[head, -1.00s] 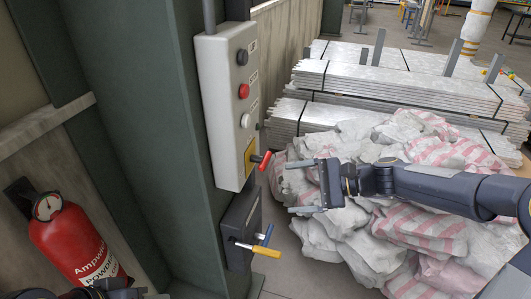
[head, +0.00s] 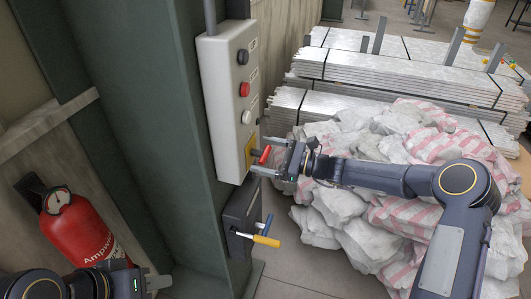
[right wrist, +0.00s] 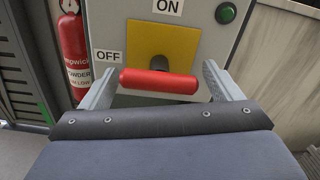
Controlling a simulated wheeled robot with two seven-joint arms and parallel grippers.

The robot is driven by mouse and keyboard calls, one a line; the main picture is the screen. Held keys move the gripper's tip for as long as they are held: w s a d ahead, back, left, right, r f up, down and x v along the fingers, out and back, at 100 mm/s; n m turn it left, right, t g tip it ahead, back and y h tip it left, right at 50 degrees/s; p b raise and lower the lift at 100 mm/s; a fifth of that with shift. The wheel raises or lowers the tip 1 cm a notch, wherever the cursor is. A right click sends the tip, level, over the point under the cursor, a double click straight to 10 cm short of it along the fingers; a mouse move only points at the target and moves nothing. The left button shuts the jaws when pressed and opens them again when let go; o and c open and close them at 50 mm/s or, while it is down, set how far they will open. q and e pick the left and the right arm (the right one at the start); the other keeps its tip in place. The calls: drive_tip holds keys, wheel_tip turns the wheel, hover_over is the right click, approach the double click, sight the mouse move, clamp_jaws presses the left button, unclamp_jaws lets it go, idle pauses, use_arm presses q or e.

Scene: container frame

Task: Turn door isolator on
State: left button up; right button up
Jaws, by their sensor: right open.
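The door isolator is a red-handled switch on a yellow plate (head: 251,151) low on a grey control box (head: 225,100). In the right wrist view its red handle (right wrist: 158,82) lies horizontal, with an OFF label (right wrist: 109,57) to its left and an ON label (right wrist: 168,7) above. My right gripper (head: 261,156) is open, its fingers on either side of the handle; I cannot tell if they touch it. My left gripper (head: 155,281) is at the bottom left, away from the box, partly cut off; its jaw state is unclear.
Black, red and white buttons sit above the isolator. A lower dark box (head: 240,215) carries blue and yellow handles. A red extinguisher (head: 75,230) stands at left. White sacks (head: 345,220) and stacked planks (head: 400,75) lie behind my right arm. A green pillar backs the box.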

drive_tip(key=c, duration=0.9)
drive_tip(key=shift+f+n+b, duration=0.2)
drive_tip(key=shift+n+b, duration=0.1)
drive_tip(key=shift+b, duration=0.5)
drive_tip(key=n+b, duration=0.2)
drive_tip(key=b, duration=0.2)
drive_tip(key=n+b, duration=0.2)
drive_tip(key=b, duration=0.1)
drive_tip(key=n+b, duration=0.2)
drive_tip(key=b, duration=0.2)
drive_tip(key=shift+f+b, duration=0.3)
drive_tip(key=n+b, duration=0.8)
drive_tip(key=b, duration=0.3)
drive_tip(key=shift+r, duration=0.15)
drive_tip(key=shift+r+n+b, duration=0.25)
drive_tip(key=shift+n+b, duration=1.4)
drive_tip(key=shift+n, duration=0.05)
drive_tip(key=o, duration=0.9)
drive_tip(key=shift+r, duration=0.1)
